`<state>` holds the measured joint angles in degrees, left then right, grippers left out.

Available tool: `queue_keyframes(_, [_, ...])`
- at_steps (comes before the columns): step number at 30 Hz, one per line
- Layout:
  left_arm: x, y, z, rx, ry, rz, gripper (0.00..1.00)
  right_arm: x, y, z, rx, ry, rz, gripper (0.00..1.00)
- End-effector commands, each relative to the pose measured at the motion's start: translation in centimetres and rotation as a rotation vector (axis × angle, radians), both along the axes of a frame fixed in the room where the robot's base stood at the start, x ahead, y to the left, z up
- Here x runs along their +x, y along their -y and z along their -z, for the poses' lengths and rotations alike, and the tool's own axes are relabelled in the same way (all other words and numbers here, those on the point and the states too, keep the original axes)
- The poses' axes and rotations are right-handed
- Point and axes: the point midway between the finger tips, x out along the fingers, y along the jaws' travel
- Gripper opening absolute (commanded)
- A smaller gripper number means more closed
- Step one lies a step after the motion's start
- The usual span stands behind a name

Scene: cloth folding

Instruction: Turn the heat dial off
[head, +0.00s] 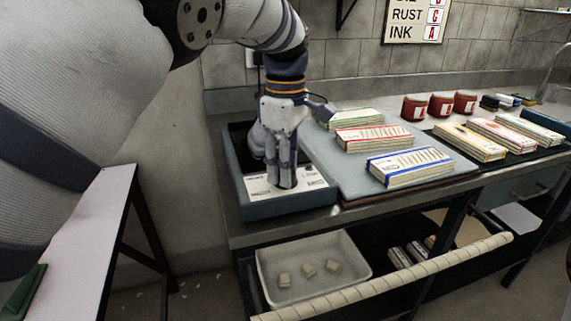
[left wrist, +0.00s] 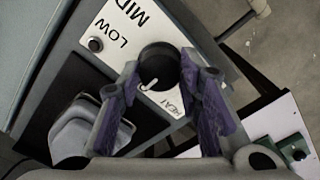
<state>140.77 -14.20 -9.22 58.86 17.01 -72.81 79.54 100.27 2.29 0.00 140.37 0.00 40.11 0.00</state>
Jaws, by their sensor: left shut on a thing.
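The heat dial (left wrist: 157,62) is a dark round knob with a white pointer mark, seen in the left wrist view on a white panel (left wrist: 113,28) lettered LOW, MID and HEAT. My left gripper (left wrist: 158,72) has its two fingers on either side of the dial and is shut on it. In the head view my left gripper (head: 284,184) points down onto the white panel (head: 256,186) at the front of a dark blue-grey box. The dial is hidden behind the fingers there. My right gripper is not in view.
The box (head: 285,209) sits at the bench's left end; a grey rounded object (head: 257,140) stands inside it behind my gripper. A grey mat (head: 352,187) with bundled stacks lies to the right. A white bin (head: 312,288) is below. Red jars (head: 440,106) stand at the back.

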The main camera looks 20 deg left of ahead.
Motion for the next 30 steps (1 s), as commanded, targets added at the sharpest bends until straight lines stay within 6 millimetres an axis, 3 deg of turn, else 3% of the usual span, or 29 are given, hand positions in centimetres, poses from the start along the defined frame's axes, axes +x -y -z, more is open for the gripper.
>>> queue_keyframes(8, [-0.1, 0.0, 0.2, -0.001, -0.006, -0.002, 0.05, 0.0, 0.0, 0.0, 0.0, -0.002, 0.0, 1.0])
queue_keyframes(9, [-0.1, 0.0, 0.2, -0.001, -0.006, -0.002, 0.35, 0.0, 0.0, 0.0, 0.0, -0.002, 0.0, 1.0])
queue_keyframes(12, [-0.1, 0.0, 0.2, 0.0, -0.006, -0.001, 0.53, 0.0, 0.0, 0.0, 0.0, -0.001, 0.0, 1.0])
queue_keyframes(22, [0.0, 0.0, -0.4, 0.0, 0.0, 0.0, 0.53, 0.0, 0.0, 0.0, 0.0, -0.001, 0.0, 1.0])
queue_keyframes(26, [0.1, 0.0, -3.0, 0.0, 0.003, 0.001, 0.53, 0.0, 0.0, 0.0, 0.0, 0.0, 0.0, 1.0])
queue_keyframes(30, [0.1, 0.0, -7.1, -0.002, 0.004, 0.0, 0.53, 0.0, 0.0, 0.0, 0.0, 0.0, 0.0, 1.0])
